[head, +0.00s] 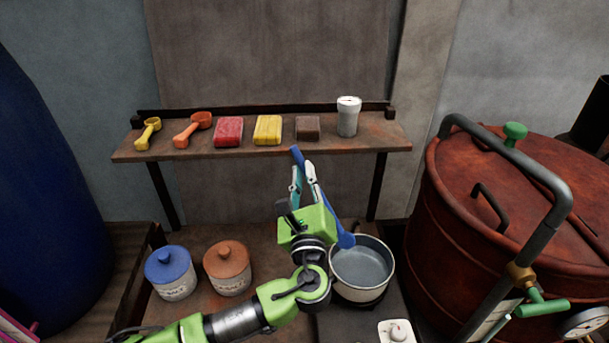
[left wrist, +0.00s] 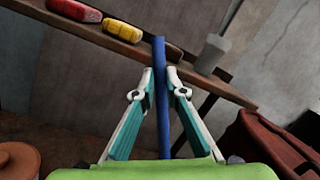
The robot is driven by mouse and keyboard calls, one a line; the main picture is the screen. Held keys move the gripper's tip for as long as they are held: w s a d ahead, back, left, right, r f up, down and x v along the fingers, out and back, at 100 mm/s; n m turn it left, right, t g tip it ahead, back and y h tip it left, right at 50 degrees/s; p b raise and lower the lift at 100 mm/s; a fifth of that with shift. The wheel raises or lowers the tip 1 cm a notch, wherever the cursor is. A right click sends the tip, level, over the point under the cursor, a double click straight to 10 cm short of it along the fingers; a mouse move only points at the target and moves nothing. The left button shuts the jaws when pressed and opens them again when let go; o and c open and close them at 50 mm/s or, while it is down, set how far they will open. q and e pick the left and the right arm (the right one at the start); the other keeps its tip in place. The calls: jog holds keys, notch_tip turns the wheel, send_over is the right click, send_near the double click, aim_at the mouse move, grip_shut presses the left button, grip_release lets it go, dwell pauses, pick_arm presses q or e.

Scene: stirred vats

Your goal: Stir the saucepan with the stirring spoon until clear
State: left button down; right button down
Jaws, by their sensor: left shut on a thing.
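The blue stirring spoon (head: 346,240) is held by my left gripper (head: 304,178), whose fingers are shut on its handle. The spoon slants from upper left to lower right, its bowl end at the saucepan's left rim in the head view. I cannot tell whether it touches the rim. In the left wrist view the blue handle (left wrist: 161,95) stands between the fingertips (left wrist: 160,80). The white saucepan (head: 362,268) stands on a dark burner, with greyish contents inside. My right gripper is not in view.
A shelf (head: 200,150) behind holds yellow and orange scoops, coloured blocks and a white shaker (head: 348,116). A blue-lidded jar (head: 170,272) and a brown-lidded jar (head: 228,268) stand left of my arm. A large red vat (head: 500,220) with pipes stands close on the right.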

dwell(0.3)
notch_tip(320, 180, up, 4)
jog(key=p, duration=0.4)
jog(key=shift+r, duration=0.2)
dwell(0.9)
